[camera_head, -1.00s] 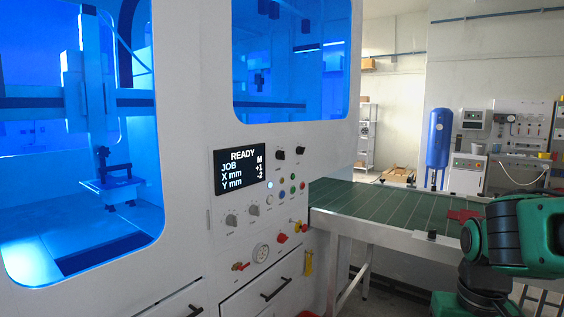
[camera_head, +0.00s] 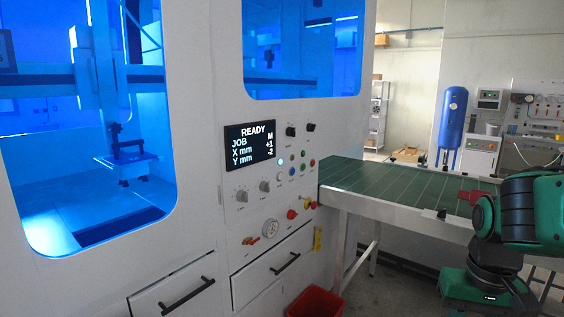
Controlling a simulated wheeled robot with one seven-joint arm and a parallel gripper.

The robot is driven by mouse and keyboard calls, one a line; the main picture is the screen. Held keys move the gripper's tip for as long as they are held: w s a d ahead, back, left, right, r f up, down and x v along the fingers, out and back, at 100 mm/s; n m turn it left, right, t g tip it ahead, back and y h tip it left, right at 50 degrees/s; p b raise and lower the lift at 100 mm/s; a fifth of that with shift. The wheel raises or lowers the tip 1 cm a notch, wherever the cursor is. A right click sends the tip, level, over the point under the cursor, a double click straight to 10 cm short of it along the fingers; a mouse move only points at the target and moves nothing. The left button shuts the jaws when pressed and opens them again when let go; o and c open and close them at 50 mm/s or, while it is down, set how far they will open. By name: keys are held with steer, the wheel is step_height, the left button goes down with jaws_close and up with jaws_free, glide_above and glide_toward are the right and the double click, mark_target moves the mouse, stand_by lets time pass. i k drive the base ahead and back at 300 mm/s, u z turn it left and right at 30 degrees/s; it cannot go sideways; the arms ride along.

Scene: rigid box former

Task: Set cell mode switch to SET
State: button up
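The control panel (camera_head: 250,215) is on the front of the white machine. Its display (camera_head: 249,146) reads READY, JOB M, X mm +1, Y mm -2. Two black knobs, a left one (camera_head: 290,131) and a right one (camera_head: 310,127), sit right of the display. Two grey knobs, a left one (camera_head: 242,196) and a right one (camera_head: 265,186), sit below it. The labels are too small to read, so I cannot tell which knob is the mode switch. My green arm is folded at the right edge.
The green conveyor (camera_head: 395,190) runs right from the machine, between panel and arm. Below the panel are a gauge (camera_head: 270,229), a red knob (camera_head: 292,214) and drawers with black handles (camera_head: 285,262). A red bin (camera_head: 316,302) stands on the floor.

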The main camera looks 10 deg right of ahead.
mark_target(290, 132)
steer(key=k, duration=1.15)
steer(key=z, duration=0.35)
steer(key=i, duration=1.95)
steer(key=u, duration=0.45)
